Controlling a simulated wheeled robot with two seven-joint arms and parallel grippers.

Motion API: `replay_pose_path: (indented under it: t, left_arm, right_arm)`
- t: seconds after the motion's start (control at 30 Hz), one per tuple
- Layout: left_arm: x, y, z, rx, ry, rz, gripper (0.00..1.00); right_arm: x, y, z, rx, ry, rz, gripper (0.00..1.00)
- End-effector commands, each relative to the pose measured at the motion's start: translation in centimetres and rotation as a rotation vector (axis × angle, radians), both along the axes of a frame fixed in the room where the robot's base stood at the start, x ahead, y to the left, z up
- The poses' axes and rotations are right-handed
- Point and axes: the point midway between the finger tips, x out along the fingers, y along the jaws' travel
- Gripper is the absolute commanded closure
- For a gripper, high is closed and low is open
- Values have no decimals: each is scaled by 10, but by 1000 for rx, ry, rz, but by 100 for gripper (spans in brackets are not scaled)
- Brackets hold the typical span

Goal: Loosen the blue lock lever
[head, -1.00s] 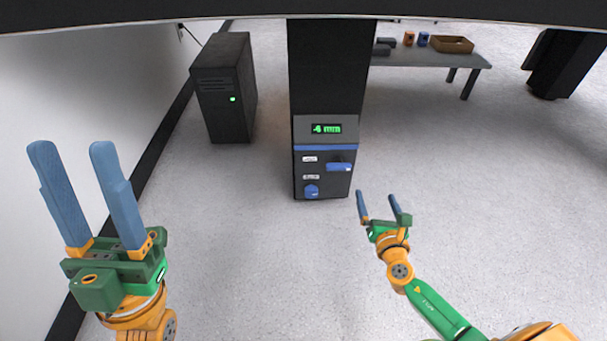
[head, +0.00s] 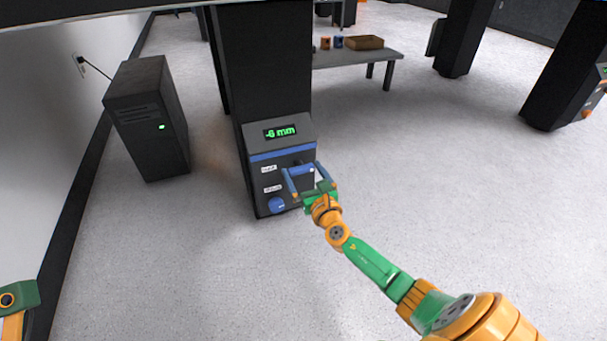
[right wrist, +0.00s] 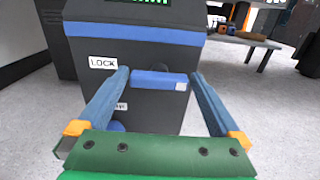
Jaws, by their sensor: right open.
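The blue lock lever (right wrist: 160,80) lies level on the dark front panel, beside a white LOCK label (right wrist: 103,62) in the right wrist view. My right gripper (head: 301,168) is open in front of that panel in the head view. In the right wrist view its two blue fingers stand either side of the lever (head: 300,171), with gaps at both ends and no clear contact. Only a green and orange piece of my left gripper (head: 18,297) shows at the lower left corner; its fingers are out of frame.
A blue knob (head: 277,205) sits below the lever, and a green display (head: 280,132) above it reads -6 mm. A dark cabinet (head: 148,120) stands to the left. A bench (head: 370,57) with small items is behind.

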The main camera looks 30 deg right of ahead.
Motion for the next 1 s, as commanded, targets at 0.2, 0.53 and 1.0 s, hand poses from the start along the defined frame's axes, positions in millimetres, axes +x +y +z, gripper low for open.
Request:
replay_pose_path:
  t: [0.2,0.53,1.0]
  left_arm:
    - [0,0,0,0,1,0,50]
    - [0,0,-2,1,3,-1,50]
    - [-5,-1,1,4,-43,2,50]
  right_arm:
    - [0,0,0,0,0,0,51]
    - [0,0,0,33,-9,-1,66]
    - [-1,-1,-2,380,-92,0,66]
